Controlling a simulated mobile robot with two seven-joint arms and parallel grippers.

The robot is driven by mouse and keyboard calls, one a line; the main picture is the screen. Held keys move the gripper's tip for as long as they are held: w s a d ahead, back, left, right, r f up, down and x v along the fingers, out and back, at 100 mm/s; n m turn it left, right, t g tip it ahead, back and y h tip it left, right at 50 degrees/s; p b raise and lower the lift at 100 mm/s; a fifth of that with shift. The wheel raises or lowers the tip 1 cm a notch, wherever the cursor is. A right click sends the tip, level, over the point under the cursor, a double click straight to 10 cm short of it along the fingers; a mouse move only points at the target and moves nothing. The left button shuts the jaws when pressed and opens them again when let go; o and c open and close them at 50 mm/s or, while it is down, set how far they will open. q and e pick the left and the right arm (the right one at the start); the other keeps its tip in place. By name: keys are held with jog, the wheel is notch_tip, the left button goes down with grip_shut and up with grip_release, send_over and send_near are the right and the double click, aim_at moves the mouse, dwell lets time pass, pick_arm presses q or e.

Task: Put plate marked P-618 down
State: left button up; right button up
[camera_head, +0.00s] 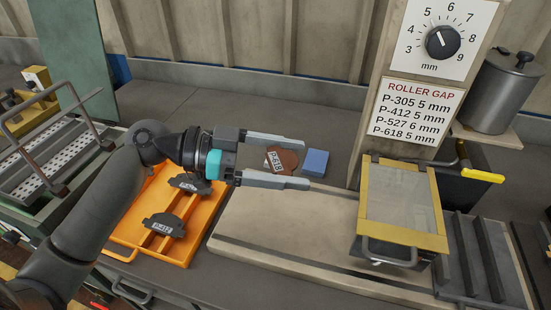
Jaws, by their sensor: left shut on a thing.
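My left gripper (296,163) reaches in from the left over the grey bench, its two long fingers spread wide. It is shut on a reddish-brown plate (289,157) with a white label, which shows between the fingers. I cannot tell whether the plate touches the bench. My right gripper is not in view.
A blue block (315,162) sits just right of the plate. An orange tray (125,238) holds dark plates, one marked P-412 (165,225). A pale board (260,228) lies in front, beside a yellow-framed roller box (370,205). A dial (443,41) and gap sign (413,110) stand behind.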

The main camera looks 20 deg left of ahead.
pick_arm(q)
jog(key=d+r+m+g+h, duration=0.1)
jog(key=d+r+m+g, duration=0.3)
jog(key=d+m+g, duration=0.1)
jog(key=shift+d+g, duration=0.9)
jog(key=shift+g, duration=0.3)
